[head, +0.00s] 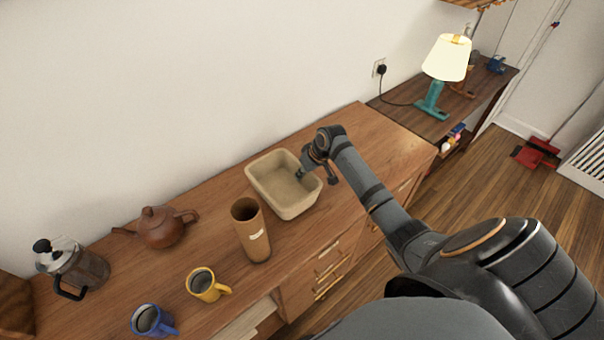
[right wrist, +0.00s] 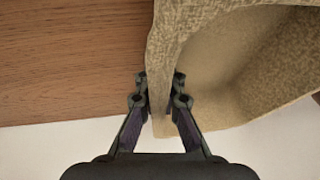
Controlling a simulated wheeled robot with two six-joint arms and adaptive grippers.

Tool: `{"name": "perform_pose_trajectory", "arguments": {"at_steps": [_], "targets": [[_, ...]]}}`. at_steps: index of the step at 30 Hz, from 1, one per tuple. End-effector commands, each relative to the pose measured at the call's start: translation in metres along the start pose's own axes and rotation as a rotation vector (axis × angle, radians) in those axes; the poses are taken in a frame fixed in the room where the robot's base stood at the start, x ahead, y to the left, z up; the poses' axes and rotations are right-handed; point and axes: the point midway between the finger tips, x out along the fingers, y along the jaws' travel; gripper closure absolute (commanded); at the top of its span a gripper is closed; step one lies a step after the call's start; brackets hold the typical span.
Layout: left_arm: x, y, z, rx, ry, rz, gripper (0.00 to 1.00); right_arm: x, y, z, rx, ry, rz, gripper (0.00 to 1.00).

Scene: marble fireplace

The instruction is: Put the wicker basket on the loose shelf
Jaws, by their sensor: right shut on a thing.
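The wicker basket (head: 270,184) is a beige, open, rounded rectangular tub. It sits upright on the wooden sideboard and looks empty. My right gripper (head: 302,173) is at its right rim in the head view. In the right wrist view, the fingers of my right gripper (right wrist: 159,88) are shut on the wall of the basket (right wrist: 225,65), one finger on each side. No shelf that I can be sure is the loose one shows. My left gripper is not in view.
A brown cylinder (head: 251,232) stands close in front of the basket. A teapot (head: 162,227), a coffee press (head: 75,268), a yellow mug (head: 204,286) and a blue mug (head: 150,321) stand to the left. A lamp (head: 446,60) stands on the dark side table at right. The sideboard's right end is clear.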

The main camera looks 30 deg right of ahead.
Motion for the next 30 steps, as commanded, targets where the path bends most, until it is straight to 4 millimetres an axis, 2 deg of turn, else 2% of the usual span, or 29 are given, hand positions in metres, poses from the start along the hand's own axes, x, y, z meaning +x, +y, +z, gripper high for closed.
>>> {"name": "perform_pose_trajectory", "arguments": {"at_steps": [1,6,14,17,20,27,30], "targets": [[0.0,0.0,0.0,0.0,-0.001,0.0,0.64,0.001,0.0,0.001,0.0,-0.001,0.0,0.92],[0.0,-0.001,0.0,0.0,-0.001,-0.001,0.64,0.001,0.0,0.001,0.0,-0.001,0.0,0.7],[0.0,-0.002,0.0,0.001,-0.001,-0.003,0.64,0.001,0.0,0.0,0.0,0.0,0.0,0.7],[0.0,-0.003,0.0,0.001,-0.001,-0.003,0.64,-0.005,0.0,-0.001,0.0,0.001,0.001,0.7],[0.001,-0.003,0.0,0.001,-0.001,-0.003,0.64,-0.023,0.001,-0.001,-0.002,0.002,0.003,0.7],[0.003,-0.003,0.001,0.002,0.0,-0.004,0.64,-0.082,0.002,-0.001,-0.003,0.001,0.006,0.7],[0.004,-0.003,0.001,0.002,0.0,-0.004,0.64,-0.102,0.002,-0.001,-0.002,0.0,0.005,0.7]]}}
